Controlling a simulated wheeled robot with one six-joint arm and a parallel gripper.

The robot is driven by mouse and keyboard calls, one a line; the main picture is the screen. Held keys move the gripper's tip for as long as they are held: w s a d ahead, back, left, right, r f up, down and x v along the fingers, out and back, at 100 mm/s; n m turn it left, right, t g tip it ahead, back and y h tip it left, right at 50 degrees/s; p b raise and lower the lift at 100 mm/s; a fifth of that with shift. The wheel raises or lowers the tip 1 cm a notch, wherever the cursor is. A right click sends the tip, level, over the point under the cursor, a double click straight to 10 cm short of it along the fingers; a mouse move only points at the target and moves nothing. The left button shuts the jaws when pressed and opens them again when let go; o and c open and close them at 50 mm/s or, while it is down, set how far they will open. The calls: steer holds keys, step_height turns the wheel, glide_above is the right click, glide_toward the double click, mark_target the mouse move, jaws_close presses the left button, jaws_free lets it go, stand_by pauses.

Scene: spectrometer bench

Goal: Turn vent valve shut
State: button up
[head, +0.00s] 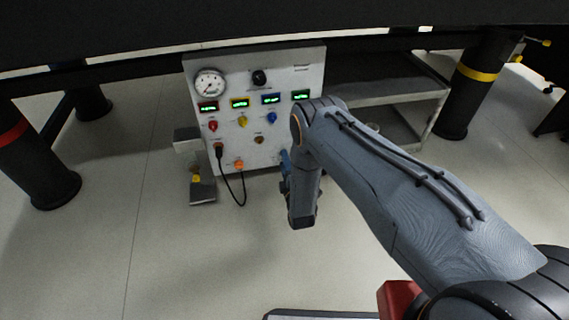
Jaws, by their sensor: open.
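A white instrument panel (287,72) stands upright under the dark bench, with a round gauge (209,83), several green-lit displays and coloured knobs. The knobs include a red one (213,126), a yellow one (243,121) and a blue one (272,118). A blue part (284,158) shows at the panel's lower right, partly hidden by my arm; it may be a valve handle. The labels are too small to read, so I cannot tell which part is the vent valve. My gripper (286,184) is open in front of the panel's lower right corner, largely hidden by my wrist.
A black cable (233,196) loops from the panel's lower left. Thick dark bench legs (38,165) stand at both sides. The floor in front is clear.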

steer(key=p+v, duration=0.2)
steer(key=v, duration=0.5)
steer(key=shift+s+p, duration=0.4)
steer(key=shift+d, duration=0.1)
